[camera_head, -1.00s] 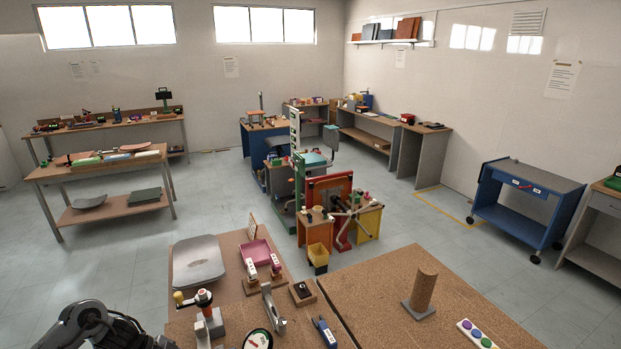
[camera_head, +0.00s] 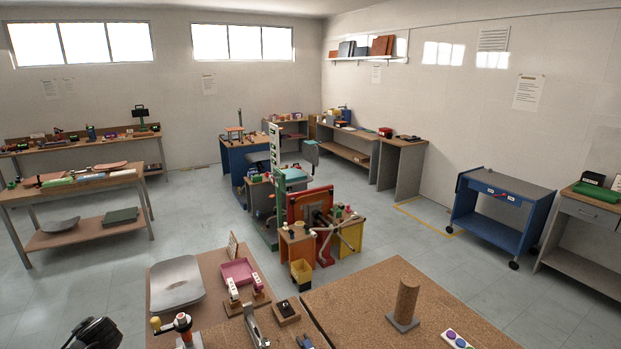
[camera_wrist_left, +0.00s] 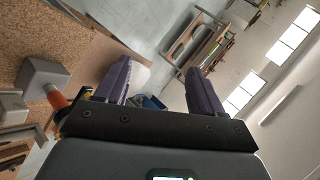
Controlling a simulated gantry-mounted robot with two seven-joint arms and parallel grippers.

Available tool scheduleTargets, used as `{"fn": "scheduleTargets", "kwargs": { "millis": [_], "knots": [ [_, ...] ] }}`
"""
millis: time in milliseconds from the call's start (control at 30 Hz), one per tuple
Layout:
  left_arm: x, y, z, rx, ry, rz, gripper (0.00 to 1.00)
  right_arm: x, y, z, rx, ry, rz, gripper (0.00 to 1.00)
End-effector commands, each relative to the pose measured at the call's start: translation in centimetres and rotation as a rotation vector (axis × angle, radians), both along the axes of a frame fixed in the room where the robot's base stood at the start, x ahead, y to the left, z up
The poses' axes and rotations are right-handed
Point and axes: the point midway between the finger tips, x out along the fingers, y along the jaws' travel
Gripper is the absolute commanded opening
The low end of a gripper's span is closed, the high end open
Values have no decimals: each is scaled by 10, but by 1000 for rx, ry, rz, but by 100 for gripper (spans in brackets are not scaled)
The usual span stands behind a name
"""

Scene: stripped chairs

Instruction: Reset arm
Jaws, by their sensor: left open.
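My left gripper shows in the left wrist view (camera_wrist_left: 158,85) with two purple fingers spread apart and nothing between them. It points out over the room, with the bench off to the left of that picture. In the head view only a dark part of my left arm (camera_head: 95,333) shows at the bottom left edge, left of the bench; the fingers are not visible there. My right gripper is in neither view.
A blue cart (camera_head: 500,213) stands at right. Floor at left is clear.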

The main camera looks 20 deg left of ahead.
Motion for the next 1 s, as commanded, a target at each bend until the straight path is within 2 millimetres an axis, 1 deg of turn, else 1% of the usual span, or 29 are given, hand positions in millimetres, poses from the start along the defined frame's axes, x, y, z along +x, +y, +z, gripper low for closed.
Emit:
{"fn": "scheduleTargets", "kwargs": {
  "millis": [33,133,167,200,267,300,367,400,467,500,567,600,667,700,767,800,900,1000],
  "knots": [
    [-13,7,3,2,15,79,68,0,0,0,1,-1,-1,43],
    [-42,15,8,-11,49,242,68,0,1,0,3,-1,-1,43],
    [-44,6,-1,-24,61,240,68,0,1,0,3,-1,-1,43],
    [-42,-12,-15,-39,71,203,68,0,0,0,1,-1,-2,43],
    [-42,-35,-32,-62,81,165,68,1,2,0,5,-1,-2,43],
    [-43,-50,-43,-79,88,140,68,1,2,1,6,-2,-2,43],
    [-46,-75,-60,-106,99,102,68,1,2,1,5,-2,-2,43],
    [-48,-93,-71,-128,105,78,68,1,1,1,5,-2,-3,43],
    [-54,-121,-88,-163,115,39,68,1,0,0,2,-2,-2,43],
    [-59,-143,-99,-191,121,12,68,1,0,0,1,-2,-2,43],
    [-70,-177,-116,-237,132,-30,68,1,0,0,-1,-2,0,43],
    [-79,-202,-126,-273,137,-59,68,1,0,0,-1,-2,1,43],
    [-94,-241,-139,-333,142,-100,68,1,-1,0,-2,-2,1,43],
    [-106,-268,-146,-376,144,-125,68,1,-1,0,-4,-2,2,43],
    [-125,-305,-152,-443,142,-157,68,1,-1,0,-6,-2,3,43],
    [-137,-328,-153,-486,139,-175,68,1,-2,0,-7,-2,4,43],
    [-166,-377,-151,-586,127,-205,68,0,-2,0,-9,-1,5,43],
    [-191,-415,-141,-677,108,-219,68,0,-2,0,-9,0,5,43]
  ]
}}
